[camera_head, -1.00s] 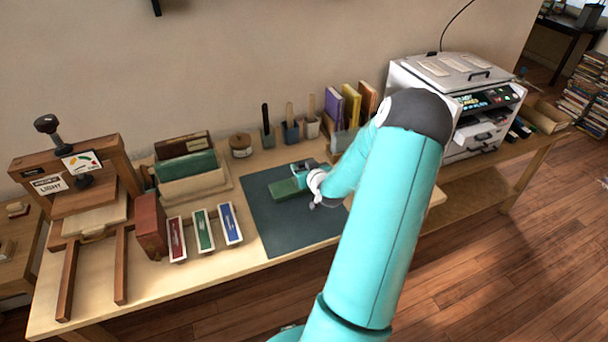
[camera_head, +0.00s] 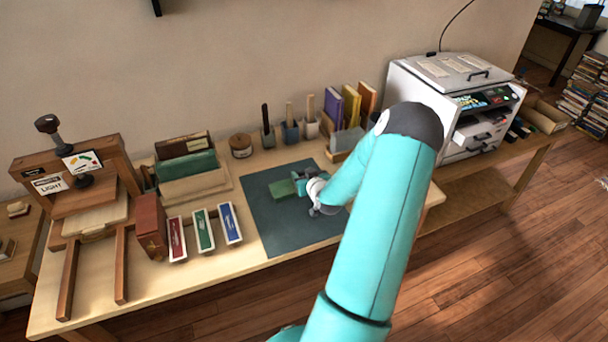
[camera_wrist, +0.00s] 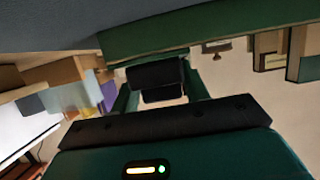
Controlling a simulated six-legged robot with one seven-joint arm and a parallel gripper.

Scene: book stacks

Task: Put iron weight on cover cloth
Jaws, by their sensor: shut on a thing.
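The cover cloth appears to be the green flat piece (camera_head: 282,189) on the dark mat (camera_head: 290,228). It also shows as a green band across the top of the wrist view (camera_wrist: 210,32). My gripper (camera_head: 302,184) is low over the mat, at the right end of the green piece. In the wrist view its teal fingers (camera_wrist: 158,82) are shut on a black block (camera_wrist: 155,74), which looks like the iron weight. The block is close to the green piece's edge; I cannot tell whether they touch. In the head view the gripper hides the block.
Red, green and blue labelled blocks (camera_head: 203,230) lie left of the mat. A wooden press (camera_head: 85,190) stands at the far left. Tool holders (camera_head: 290,132) and upright books (camera_head: 350,106) stand behind the mat. A white machine (camera_head: 455,100) is at the right. The mat's front part is clear.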

